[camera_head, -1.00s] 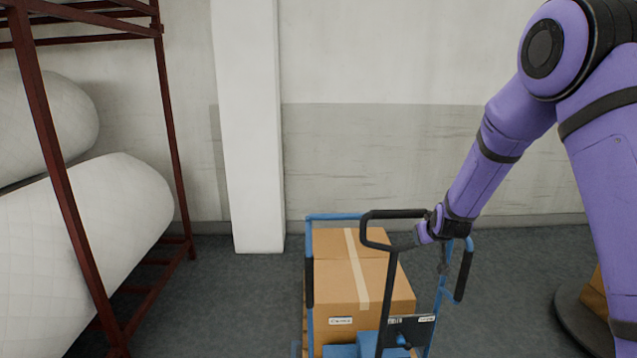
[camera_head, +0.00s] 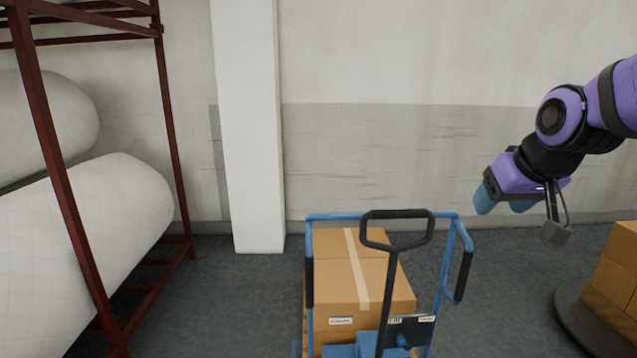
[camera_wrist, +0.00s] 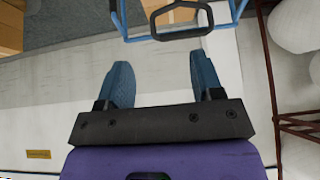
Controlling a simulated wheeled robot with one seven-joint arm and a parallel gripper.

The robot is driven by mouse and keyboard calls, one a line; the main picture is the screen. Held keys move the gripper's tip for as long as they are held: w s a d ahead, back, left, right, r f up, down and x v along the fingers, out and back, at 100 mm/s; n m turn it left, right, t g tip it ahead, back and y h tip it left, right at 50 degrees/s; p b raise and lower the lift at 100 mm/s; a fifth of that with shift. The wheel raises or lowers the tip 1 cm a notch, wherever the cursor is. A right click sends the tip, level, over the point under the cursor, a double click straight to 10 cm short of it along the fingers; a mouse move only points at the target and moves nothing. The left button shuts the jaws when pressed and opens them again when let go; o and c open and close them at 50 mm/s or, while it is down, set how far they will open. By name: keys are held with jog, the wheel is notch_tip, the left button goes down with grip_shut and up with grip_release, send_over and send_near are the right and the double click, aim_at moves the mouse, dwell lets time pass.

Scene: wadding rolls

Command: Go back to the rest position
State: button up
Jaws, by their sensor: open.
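My gripper (camera_head: 503,200) is at the right of the head view, raised and apart from the cart, with nothing between its blue fingers. In the wrist view its two fingers (camera_wrist: 163,82) stand wide apart and empty. The blue hand cart (camera_head: 447,275) stands at the lower middle of the head view. Its black loop handle (camera_head: 397,213) is free of my gripper. The handle also shows at the top of the wrist view (camera_wrist: 183,33). Stacked cardboard boxes (camera_head: 385,285) with pale tape sit on the cart.
A dark red rack (camera_head: 62,170) with white wadding rolls (camera_head: 100,225) stands at the left. A white pillar (camera_head: 250,130) is by the wall. More cardboard boxes (camera_head: 612,270) stand on a dark round base (camera_head: 570,318) at the lower right. Floor between cart and base is clear.

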jog(key=s+r+g, duration=0.1)
jog(key=s, duration=1.6)
jog(key=shift+s+d+m+g, duration=0.3)
jog(key=shift+s+m, duration=0.1)
